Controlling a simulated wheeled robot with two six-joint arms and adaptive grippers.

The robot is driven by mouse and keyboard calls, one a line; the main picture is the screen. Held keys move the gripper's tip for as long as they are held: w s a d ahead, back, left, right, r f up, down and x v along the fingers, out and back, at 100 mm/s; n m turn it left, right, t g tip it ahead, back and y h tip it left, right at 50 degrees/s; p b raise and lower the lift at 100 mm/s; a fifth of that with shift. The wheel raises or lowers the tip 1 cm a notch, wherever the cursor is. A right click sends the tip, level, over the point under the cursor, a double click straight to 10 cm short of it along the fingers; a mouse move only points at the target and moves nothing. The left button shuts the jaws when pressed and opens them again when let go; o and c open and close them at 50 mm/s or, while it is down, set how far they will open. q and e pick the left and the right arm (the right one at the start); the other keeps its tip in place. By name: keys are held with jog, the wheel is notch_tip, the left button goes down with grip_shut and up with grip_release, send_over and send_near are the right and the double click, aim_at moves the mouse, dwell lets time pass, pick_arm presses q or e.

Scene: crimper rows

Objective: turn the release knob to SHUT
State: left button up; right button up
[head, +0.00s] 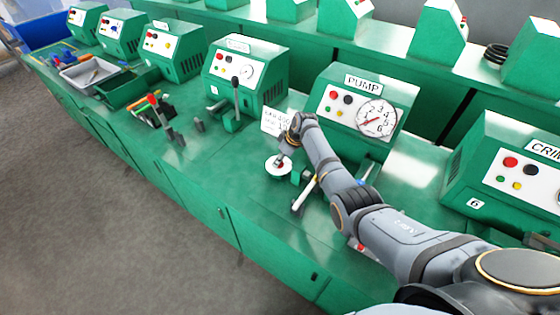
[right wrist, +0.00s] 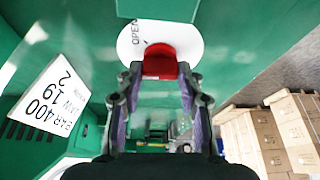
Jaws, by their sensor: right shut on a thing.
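The release knob is red and shows in the right wrist view (right wrist: 160,62), on a white round plate (right wrist: 160,38). The word OPEN is printed on the plate, left of the knob; I cannot see the word SHUT. In the head view the plate (head: 277,168) lies on the green bench in front of the PUMP machine, partly covered by my gripper. My right gripper (right wrist: 158,76) reaches the plate, with one finger on each side of the knob, shut on it. It also shows in the head view (head: 286,155). My left gripper is not in view.
The PUMP machine (head: 355,100) with a round gauge (head: 376,118) stands behind. A white-tipped lever (head: 304,194) is close to the right of the plate. A printed card (head: 274,122) stands behind it. Cardboard boxes (right wrist: 265,135) show in the wrist view.

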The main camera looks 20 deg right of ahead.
jog(key=n+b, duration=0.2)
jog(key=b, duration=0.1)
jog(key=n+g+b, duration=0.1)
jog(key=n+b, duration=0.1)
jog(key=b, duration=0.1)
jog(key=n+g+y+b, duration=0.1)
jog(key=n+b, duration=0.2)
jog(key=shift+w+d+f+b, duration=0.1)
jog(key=shift+w+f+b, duration=0.15)
jog(key=shift+b, duration=0.05)
jog(key=shift+r+n+g+b, duration=0.2)
jog(key=shift+n+g+b, duration=0.2)
jog(key=shift+n+b, duration=0.3)
jog(key=o, duration=1.2)
jog(key=shift+c, duration=0.2)
jog(key=v, duration=1.2)
